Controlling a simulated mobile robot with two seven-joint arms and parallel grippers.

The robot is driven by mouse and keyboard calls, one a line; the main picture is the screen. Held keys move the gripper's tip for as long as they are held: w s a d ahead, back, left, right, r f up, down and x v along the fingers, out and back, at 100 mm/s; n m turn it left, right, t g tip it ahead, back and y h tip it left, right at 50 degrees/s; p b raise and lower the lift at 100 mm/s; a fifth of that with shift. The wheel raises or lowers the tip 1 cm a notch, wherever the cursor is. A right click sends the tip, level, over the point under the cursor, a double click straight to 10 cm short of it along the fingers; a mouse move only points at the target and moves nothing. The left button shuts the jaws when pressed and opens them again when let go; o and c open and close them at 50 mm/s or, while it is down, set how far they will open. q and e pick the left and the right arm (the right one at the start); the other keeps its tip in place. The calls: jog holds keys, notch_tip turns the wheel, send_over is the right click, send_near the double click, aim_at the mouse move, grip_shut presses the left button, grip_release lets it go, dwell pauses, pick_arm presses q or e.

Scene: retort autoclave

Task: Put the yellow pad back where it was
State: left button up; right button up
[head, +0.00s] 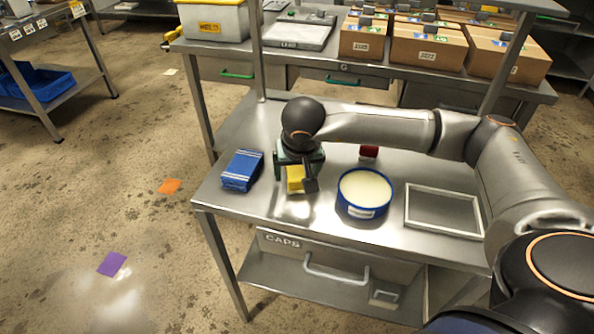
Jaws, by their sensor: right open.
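The yellow pad (295,178) lies at the middle left of the steel table (262,205), partly hidden by my right gripper. My right gripper (303,184) comes down over the pad from above, one dark finger showing at the pad's right side. It is open; whether it touches the pad I cannot tell. A white rectangular frame (443,228) lies flat and empty at the right of the table. My left gripper is out of view.
A blue pack (242,170) stands left of the pad. A round blue tub with cream contents (364,193) stands to the right, with a red block (369,152) behind it. A drawer marked CAPS (330,262) hangs below. A rear bench holds cardboard boxes (428,48).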

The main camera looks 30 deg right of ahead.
jog(key=v, duration=1.1)
jog(key=s+a+f+m+g+y, duration=0.1)
jog(key=s+a+f+g+y, duration=0.2)
jog(key=a, duration=0.6)
jog(key=s+a+f+m+g+y, duration=0.1)
jog(key=s+a+f+y, duration=0.2)
jog(key=s+a+y, duration=0.5)
jog(key=a+r+m+y, duration=0.9)
jog(key=a+m+y, duration=0.1)
jog(key=a+m, duration=0.35)
jog(key=w+d+f+m+t+h, duration=0.45)
jog(key=m+t, duration=0.35)
jog(key=m, duration=0.8)
jog(key=w+d+f+m+t+h, duration=0.3)
jog(key=w+d+f+m+t, duration=0.45)
jog(key=m, duration=0.75)
jog(key=s+d+f+m+g+h, duration=0.2)
jog(key=s+f+m+g+h, duration=0.1)
jog(key=s+f+m, duration=0.4)
jog(key=s+d+f+m+g+h, duration=0.3)
jog(key=s+f+m+h, duration=0.2)
jog(key=f, duration=1)
jog(key=s+m, duration=0.3)
jog(key=m, duration=0.2)
jog(key=shift+s+f+m, duration=0.2)
jog(key=shift+f+m, duration=0.1)
jog(key=shift+m, duration=0.05)
